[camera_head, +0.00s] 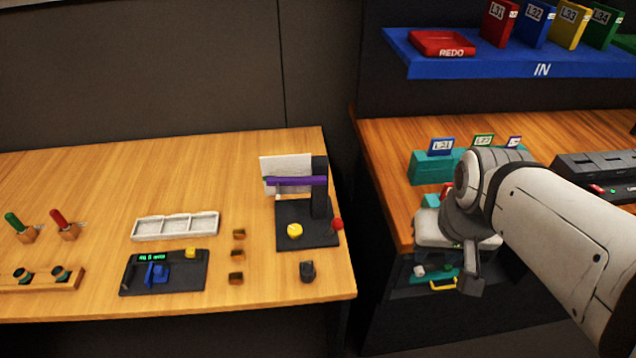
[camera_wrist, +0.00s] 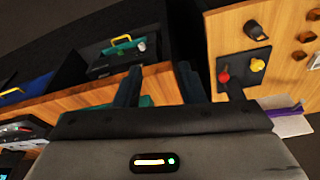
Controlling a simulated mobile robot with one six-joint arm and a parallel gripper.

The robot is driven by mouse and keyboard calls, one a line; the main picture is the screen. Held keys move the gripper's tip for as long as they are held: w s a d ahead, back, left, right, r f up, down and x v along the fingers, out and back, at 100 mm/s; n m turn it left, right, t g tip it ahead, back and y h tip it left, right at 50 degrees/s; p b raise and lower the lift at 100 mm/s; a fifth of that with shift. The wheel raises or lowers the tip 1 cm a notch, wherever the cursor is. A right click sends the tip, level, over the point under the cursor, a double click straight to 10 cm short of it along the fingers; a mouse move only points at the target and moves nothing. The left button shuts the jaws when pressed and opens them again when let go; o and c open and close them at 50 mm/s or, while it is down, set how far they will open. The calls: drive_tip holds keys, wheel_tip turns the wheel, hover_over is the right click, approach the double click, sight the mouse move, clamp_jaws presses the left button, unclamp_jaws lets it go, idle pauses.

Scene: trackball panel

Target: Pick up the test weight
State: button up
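A small dark grey piece with a narrowed top, which looks like the test weight (camera_head: 307,271), stands on the left wooden table near its front right corner. It also shows in the wrist view (camera_wrist: 254,30) at the upper right, well away from the fingers. My gripper (camera_wrist: 160,76) has its two fingers spread with nothing between them. In the head view my gripper (camera_head: 468,275) hangs pointing down at the front left edge of the right bench, to the right of the dark piece and clear of it.
Behind the piece is a black stand (camera_head: 290,243) with a yellow ball (camera_head: 294,230), red knob (camera_head: 337,224) and purple bar (camera_head: 296,181). Small brown blocks (camera_head: 237,279) lie to its left. A gap separates the tables. A drawer with a yellow handle (camera_head: 443,285) is near my gripper.

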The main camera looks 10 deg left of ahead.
drive_tip(key=shift+o, duration=0.3)
drive_tip(key=shift+o, duration=0.7)
drive_tip(key=shift+w, duration=0.1)
drive_tip(key=shift+o, duration=1.3)
drive_tip(key=w+a+f+n+g+b, duration=0.1)
drive_tip(key=w+a+f+n, duration=0.4)
drive_tip(key=a, duration=0.3)
drive_tip(key=shift+w+a+b, duration=0.3)
drive_tip(key=shift+w+b, duration=0.05)
drive_tip(key=n+g+b, duration=0.1)
drive_tip(key=n+g, duration=0.1)
drive_tip(key=n, duration=0.4)
hover_over(307, 268)
drive_tip(key=d, duration=0.1)
drive_tip(key=f, duration=0.8)
drive_tip(key=shift+s+f, duration=0.1)
drive_tip(key=shift+s, duration=0.15)
drive_tip(key=shift+n, duration=0.3)
drive_tip(key=shift+w+a+f, duration=0.1)
drive_tip(key=shift+a+f, duration=0.05)
drive_tip(key=shift+f, duration=1.2)
drive_tip(key=shift+w+a+f, duration=0.1)
drive_tip(key=shift+a+f, duration=0.1)
drive_tip(key=shift+f, duration=1.15)
drive_tip(key=shift+a+f, duration=0.15)
drive_tip(key=shift+f, duration=1.2)
